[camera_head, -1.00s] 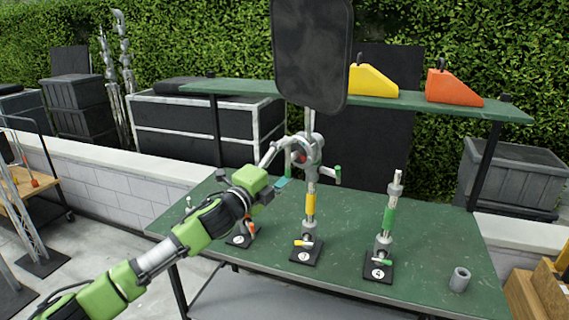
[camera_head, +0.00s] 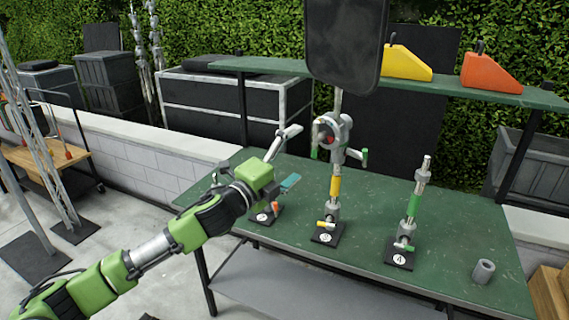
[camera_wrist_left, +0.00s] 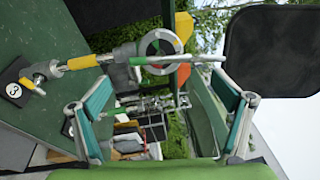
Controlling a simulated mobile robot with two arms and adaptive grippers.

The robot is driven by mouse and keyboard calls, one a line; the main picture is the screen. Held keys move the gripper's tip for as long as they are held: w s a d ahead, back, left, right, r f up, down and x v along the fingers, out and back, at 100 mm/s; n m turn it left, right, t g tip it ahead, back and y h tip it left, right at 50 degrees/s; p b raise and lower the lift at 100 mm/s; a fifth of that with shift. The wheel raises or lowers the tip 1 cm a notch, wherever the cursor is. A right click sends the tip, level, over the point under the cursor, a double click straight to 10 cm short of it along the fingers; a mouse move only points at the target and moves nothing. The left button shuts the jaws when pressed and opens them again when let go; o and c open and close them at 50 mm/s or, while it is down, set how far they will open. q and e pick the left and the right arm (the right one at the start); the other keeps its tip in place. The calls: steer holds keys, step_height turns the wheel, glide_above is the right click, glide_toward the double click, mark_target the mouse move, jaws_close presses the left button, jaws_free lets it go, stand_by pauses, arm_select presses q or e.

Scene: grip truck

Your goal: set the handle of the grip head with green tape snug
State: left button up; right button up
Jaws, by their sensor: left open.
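The stand numbered 3, with a yellow band (camera_head: 335,187), carries a round grey grip head (camera_head: 334,130) below a black panel. My right gripper is not in view.
The black panel (camera_head: 345,45) rises above the grip head. Stand 4 with a green band (camera_head: 413,205) is to the right, and a grey cup (camera_head: 483,271) is near the green table's (camera_head: 450,255) right end. Yellow (camera_head: 407,63) and orange (camera_head: 495,72) wedges sit on the shelf behind.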

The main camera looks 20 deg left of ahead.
arm_select(q)
steer(key=shift+v, duration=2.4)
